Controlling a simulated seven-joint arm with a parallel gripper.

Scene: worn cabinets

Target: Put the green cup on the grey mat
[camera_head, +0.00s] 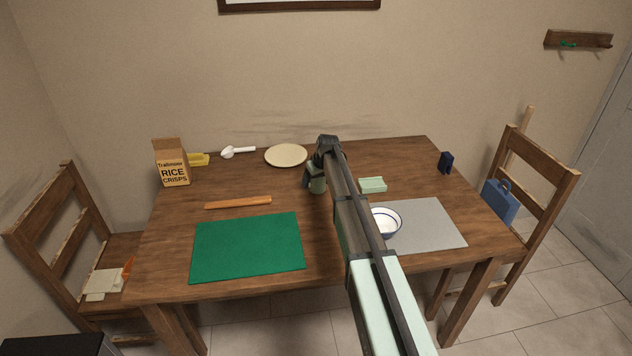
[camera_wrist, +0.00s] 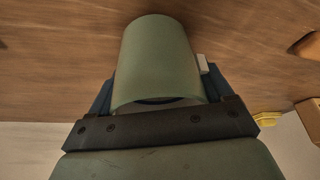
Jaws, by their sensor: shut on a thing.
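The green cup (camera_head: 317,185) is at the back middle of the wooden table, between the fingers of my gripper (camera_head: 315,181). In the wrist view the cup (camera_wrist: 157,60) fills the space between the fingers, and my gripper (camera_wrist: 155,95) is shut on it. I cannot tell whether the cup touches the table. The grey mat (camera_head: 435,222) lies at the right front of the table. A white bowl with a dark rim (camera_head: 386,221) stands on the mat's left part, partly hidden behind my arm.
A green mat (camera_head: 247,247) lies at the left front. A cream plate (camera_head: 286,155), a cereal box (camera_head: 172,165), a wooden strip (camera_head: 238,202), a pale green block (camera_head: 373,185) and a dark blue item (camera_head: 446,162) are around the table. The grey mat's right part is bare.

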